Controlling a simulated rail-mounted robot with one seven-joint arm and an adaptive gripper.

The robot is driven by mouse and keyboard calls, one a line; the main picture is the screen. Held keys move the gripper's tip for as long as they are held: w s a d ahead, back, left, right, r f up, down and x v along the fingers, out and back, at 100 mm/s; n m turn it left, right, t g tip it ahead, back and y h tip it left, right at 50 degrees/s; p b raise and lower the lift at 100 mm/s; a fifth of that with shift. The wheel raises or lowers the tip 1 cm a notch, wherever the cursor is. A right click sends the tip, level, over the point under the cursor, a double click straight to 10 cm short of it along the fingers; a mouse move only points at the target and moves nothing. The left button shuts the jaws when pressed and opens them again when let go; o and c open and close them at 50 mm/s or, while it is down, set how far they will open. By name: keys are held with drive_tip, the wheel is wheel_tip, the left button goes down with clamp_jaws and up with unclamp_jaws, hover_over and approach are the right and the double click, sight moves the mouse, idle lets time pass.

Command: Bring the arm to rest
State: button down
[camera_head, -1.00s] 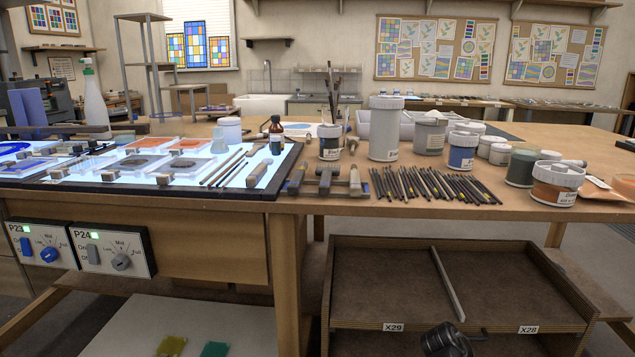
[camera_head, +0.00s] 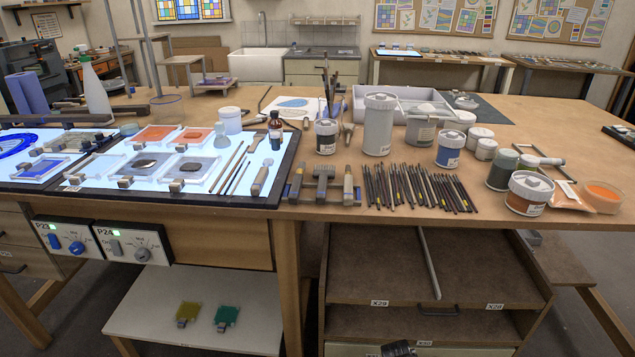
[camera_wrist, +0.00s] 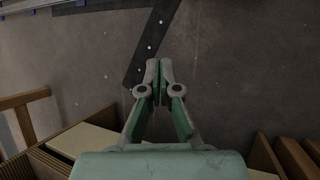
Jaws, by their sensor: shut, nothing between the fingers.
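In the wrist view my gripper (camera_wrist: 159,90) points down over bare grey floor (camera_wrist: 235,65), with its green-grey fingers shut and nothing between them. It is apart from the furniture edges at the bottom of that view. In the head view a small dark part of my arm (camera_head: 398,349) shows at the bottom edge, in front of the wooden shelf unit; the fingers do not show there.
The worktable (camera_head: 330,215) carries jars, several dark sticks (camera_head: 415,188) and a lit panel with glass plates. Below it stand the open shelf unit (camera_head: 380,262) and a white shelf (camera_head: 240,275). In the wrist view a dark strip (camera_wrist: 150,45) crosses the floor.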

drive_tip(key=s+a+y+p, duration=0.1)
drive_tip(key=s+a+p, duration=0.4)
drive_tip(key=s, duration=0.2)
drive_tip(key=s+a+n+g+y+p, duration=0.1)
drive_tip(key=s+a+y+p, duration=0.1)
drive_tip(key=s+a+p, duration=0.2)
drive_tip(key=s+p, duration=0.2)
drive_tip(key=s, duration=0.1)
drive_tip(key=shift+a, duration=0.35)
